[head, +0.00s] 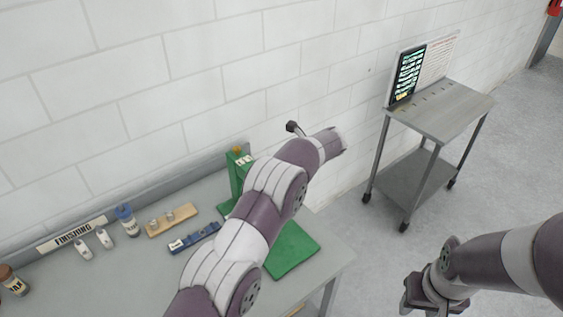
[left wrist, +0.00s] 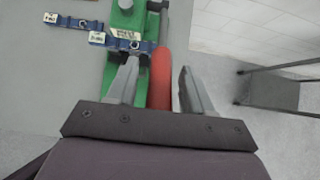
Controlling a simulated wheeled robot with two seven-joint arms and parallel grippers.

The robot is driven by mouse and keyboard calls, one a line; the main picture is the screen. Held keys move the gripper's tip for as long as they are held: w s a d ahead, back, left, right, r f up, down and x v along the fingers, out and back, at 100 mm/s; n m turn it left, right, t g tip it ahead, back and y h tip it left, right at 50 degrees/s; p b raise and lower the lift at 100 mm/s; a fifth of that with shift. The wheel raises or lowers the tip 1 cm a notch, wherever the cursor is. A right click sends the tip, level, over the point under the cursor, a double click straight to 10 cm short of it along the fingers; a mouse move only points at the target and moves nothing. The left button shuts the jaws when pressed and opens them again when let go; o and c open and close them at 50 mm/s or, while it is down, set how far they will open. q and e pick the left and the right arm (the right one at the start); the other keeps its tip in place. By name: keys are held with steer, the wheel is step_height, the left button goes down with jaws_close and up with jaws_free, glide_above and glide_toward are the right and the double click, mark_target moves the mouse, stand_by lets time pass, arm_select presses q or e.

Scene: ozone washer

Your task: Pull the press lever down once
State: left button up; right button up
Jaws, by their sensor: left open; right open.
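The green press (head: 237,172) stands at the table's right end, its green base (head: 292,250) in front; my left arm hides much of it. In the left wrist view, the press (left wrist: 126,18) is at the top. A red lever handle (left wrist: 161,88) lies between the open fingers of my left gripper (left wrist: 158,72); I cannot tell whether either finger touches it. My left gripper's fingers are hidden in the head view. My right gripper (head: 432,293) is open and empty, low at the right, away from the press.
The grey table (head: 205,282) holds a blue fixture (head: 194,237), a wooden block (head: 171,219), a blue-capped bottle (head: 127,221), white items and a brown jar (head: 12,281). A metal cart (head: 446,108) with a screen (head: 407,74) stands right. Floor between table and cart is clear.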

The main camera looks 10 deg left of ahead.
arm_select(q)
steer(key=c, duration=0.9)
steer(key=shift+s+d+f+b, duration=0.2)
steer(key=shift+f+b, duration=0.5)
steer(key=shift+s+d+f+b, duration=0.35)
steer(key=shift+d+f+b, duration=0.05)
steer(key=shift+f+b, duration=0.1)
steer(key=shift+f, duration=0.1)
steer(key=shift+s+d+f+b, duration=0.2)
steer(key=shift+d+f+b, duration=0.05)
steer(key=shift+f+b, duration=0.35)
steer(key=shift+s+d+f+b, duration=0.15)
steer(key=shift+d+f+b, duration=0.05)
steer(key=shift+f+b, duration=0.35)
steer(key=shift+s+d+f+b, duration=0.15)
steer(key=shift+f+b, duration=0.45)
steer(key=shift+s+d+f+b, duration=0.1)
steer(key=shift+d+f+b, duration=0.05)
steer(key=shift+f+b, duration=0.45)
steer(key=shift+f, duration=0.15)
